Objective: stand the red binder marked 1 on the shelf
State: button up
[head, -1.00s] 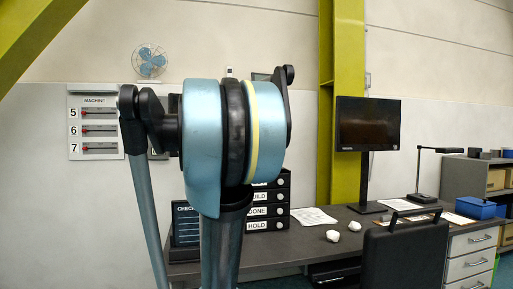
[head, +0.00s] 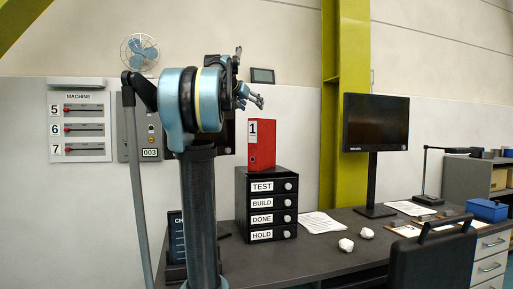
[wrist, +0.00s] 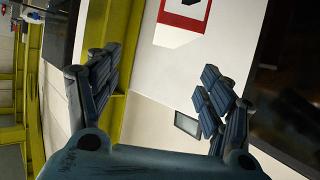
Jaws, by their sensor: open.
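The red binder (head: 261,145) marked 1 stands upright on top of the black drawer unit (head: 265,180) labelled TEST, BUILD, DONE and HOLD. My gripper (head: 250,80) is raised in the air above and slightly left of the binder in the head view, apart from it. In the wrist view my gripper (wrist: 163,80) has its fingers spread wide with nothing between them. A grey shelf unit (head: 466,178) with boxes stands at the far right; I cannot tell whether it is the task's shelf.
The grey desk (head: 328,255) holds a monitor (head: 376,123), papers, a lamp (head: 428,180) and a blue box (head: 487,210). A black chair (head: 433,258) stands in front. A yellow-green post (head: 345,90) rises behind. The wrist view shows a red-edged sign (wrist: 180,22).

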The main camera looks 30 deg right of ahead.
aim_at(263, 120)
jog(key=x, duration=0.7)
jog(key=w+x, duration=0.1)
jog(key=x, duration=0.2)
jog(key=shift+w+a+f, duration=0.15)
jog(key=shift+a, duration=0.15)
jog(key=shift+f+x, duration=0.2)
jog(key=shift+x, duration=2.9)
jog(key=shift+a, duration=0.2)
grip_shut()
